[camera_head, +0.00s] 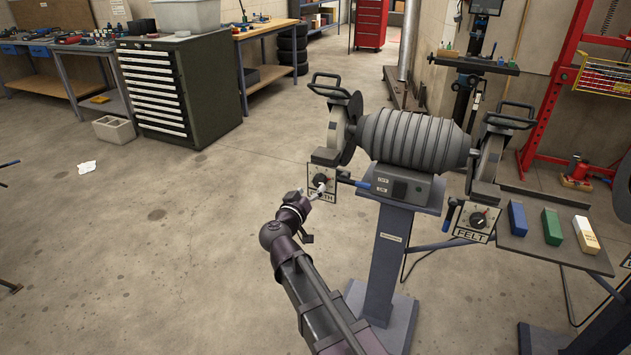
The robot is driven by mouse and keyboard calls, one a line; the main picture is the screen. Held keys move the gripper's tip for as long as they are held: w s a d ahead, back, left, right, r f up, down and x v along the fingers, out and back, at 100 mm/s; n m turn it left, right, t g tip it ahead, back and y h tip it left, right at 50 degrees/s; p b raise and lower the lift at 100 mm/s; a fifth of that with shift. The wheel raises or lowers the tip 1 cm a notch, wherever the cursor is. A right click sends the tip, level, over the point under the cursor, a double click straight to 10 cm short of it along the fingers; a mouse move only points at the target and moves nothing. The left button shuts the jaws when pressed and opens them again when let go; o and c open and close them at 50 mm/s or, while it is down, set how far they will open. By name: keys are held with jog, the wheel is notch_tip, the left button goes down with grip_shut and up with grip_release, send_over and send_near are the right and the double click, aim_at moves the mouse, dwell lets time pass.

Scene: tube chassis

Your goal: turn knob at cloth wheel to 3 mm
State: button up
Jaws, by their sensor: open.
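A bench grinder or polisher (415,142) with ribbed grey housing stands on a grey pedestal (384,270). The cloth wheel (344,127) is at its left end. Below that wheel is a plate marked "CLOTH" (324,197), partly covered by my gripper, with a dark round knob (323,177). My gripper (318,190) is open, its tips close in front of this knob. I cannot tell whether they touch it. The knob's pointer setting is too small and too covered to read. A second knob (479,219) sits on the "FELT" plate (474,236) at the right end.
A shelf (520,237) at the right holds blue (517,218), green (552,227) and cream (585,233) blocks. A blue-ended lever (354,183) juts out just right of the cloth knob. Open floor (190,260) lies to the left.

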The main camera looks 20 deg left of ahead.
aim_at(317, 181)
jog(key=shift+w+d, duration=0.2)
jog(key=shift+w, duration=2.3)
